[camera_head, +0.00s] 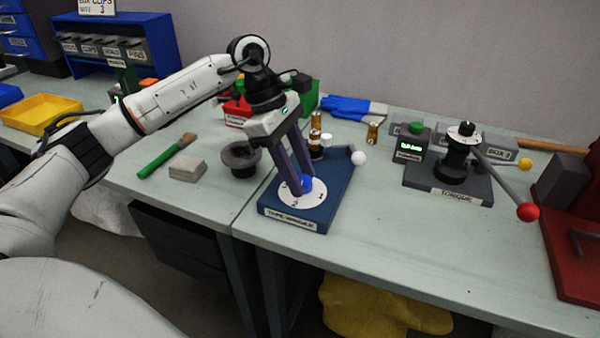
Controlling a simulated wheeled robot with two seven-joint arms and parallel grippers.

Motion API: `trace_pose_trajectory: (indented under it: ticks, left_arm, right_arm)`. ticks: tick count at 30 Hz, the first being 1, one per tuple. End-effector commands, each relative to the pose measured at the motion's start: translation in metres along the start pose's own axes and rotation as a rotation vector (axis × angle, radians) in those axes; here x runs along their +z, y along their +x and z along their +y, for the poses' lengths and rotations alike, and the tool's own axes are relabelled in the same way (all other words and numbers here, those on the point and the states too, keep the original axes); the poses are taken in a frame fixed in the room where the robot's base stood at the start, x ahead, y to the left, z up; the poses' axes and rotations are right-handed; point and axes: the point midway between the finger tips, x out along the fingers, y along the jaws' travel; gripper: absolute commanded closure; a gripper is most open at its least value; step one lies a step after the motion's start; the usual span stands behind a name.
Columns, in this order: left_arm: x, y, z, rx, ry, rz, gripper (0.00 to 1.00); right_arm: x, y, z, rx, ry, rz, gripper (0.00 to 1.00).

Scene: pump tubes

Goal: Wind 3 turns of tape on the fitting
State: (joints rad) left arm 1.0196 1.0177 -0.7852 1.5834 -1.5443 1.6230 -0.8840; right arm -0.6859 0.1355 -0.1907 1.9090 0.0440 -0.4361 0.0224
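The tape winder is a blue base (285,220) with a label on its front edge. A white numbered dial (316,199) lies on it, with a blue knob (307,184) at its middle. My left gripper (303,187) points down at the dial, its two dark fingers on either side of the knob and seemingly closed on it. Behind the fingers, a brass fitting (316,122) stands upright at the back of the winder, partly hidden. A small white roll (326,140) is beside it. My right gripper is out of view.
A torque stand (450,183) with a red-ended lever (527,211) stands to the right. A dark round cup (240,158), a grey block (187,168) and a green-handled brush (165,158) lie to the left.

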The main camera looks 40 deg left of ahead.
Motion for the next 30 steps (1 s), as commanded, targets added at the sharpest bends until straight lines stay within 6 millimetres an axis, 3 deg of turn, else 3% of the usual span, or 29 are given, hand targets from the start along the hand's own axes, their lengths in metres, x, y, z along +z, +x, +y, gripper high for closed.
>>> trace_pose_trajectory:
  ticks: [30]
  left_arm:
    - [0.0023, 0.0013, -0.0047, 0.277, -0.667, 0.001, 0.61]
  right_arm:
    - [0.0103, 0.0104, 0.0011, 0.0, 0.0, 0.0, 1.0]
